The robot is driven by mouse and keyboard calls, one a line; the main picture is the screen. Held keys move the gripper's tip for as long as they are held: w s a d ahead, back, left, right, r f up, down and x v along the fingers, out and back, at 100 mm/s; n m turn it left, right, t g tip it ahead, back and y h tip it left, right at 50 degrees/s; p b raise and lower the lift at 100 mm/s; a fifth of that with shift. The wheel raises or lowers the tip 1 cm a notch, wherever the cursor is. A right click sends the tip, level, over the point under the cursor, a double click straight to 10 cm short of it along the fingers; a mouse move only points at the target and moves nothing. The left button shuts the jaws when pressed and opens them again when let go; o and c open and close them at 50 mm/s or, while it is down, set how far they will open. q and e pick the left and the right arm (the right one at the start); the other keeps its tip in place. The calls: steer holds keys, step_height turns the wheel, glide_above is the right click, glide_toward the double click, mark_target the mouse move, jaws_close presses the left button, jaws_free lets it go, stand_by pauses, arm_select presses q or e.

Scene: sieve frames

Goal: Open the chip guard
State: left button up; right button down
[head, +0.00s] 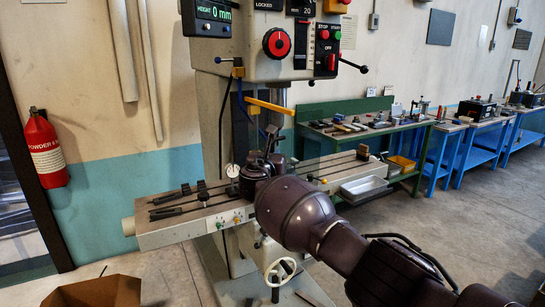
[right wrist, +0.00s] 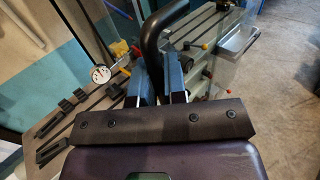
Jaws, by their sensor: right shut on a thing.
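In the right wrist view a thick black bent handle (right wrist: 150,42) rises between the two blue fingers of my right gripper (right wrist: 160,82), which is shut on it. The handle seems to belong to the chip guard; a faint clear panel edge shows to its right, but the guard's outline is hard to make out. In the head view my right arm reaches in from the lower right, and my right gripper (head: 263,165) is at the drill press table, below the spindle. My own wrist hides most of the grip there. My left gripper is not in view.
The drill press head (head: 260,40) stands above the slotted table (head: 190,222), with black clamps (head: 170,203) on its left. A yellow bar (head: 270,106) juts out below the head. A handwheel (head: 282,270) is underneath. A metal tray (head: 364,187) and green bench (head: 345,110) are to the right.

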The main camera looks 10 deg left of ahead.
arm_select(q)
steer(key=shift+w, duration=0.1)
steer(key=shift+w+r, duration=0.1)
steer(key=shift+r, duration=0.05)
arm_select(e)
steer(key=c, duration=1.2)
jaws_free()
steer(key=shift+s, duration=0.1)
